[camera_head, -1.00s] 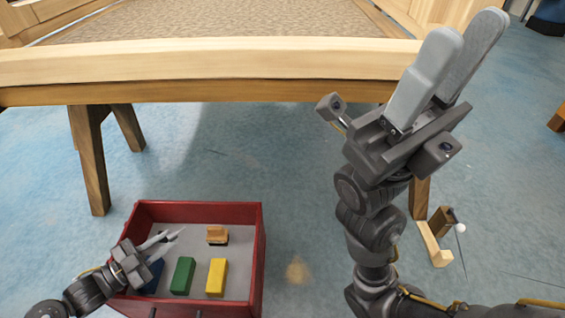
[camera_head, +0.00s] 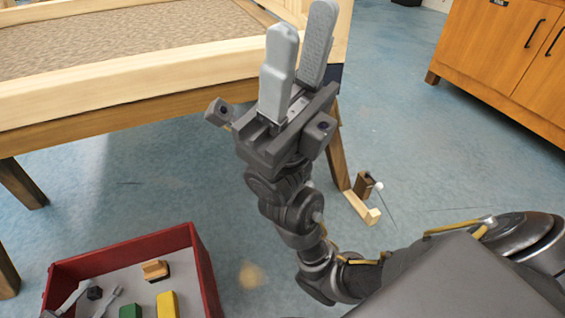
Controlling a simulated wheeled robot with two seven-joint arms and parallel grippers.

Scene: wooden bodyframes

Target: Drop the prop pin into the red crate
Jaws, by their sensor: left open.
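The red crate (camera_head: 206,272) stands on the floor at the lower left, partly cut off by the bottom edge. My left gripper (camera_head: 92,298) is at the crate, low in the picture, its fingers apart. A small dark faceted piece (camera_head: 95,293) shows between them, and I cannot tell whether it touches them. My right gripper (camera_head: 299,55) is raised in front of the wooden frame, its fingers apart with nothing between them. A thin dark pin with a white ball end (camera_head: 386,205), possibly the prop pin, leans by a wooden bracket on the floor, well below the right gripper.
A tan block (camera_head: 155,270), a yellow block (camera_head: 167,304) and a green block (camera_head: 130,311) lie in the crate. The wooden bracket (camera_head: 360,205) is beside a leg of the framed table (camera_head: 130,86). An orange cabinet (camera_head: 500,62) stands at the upper right. Blue floor between is clear.

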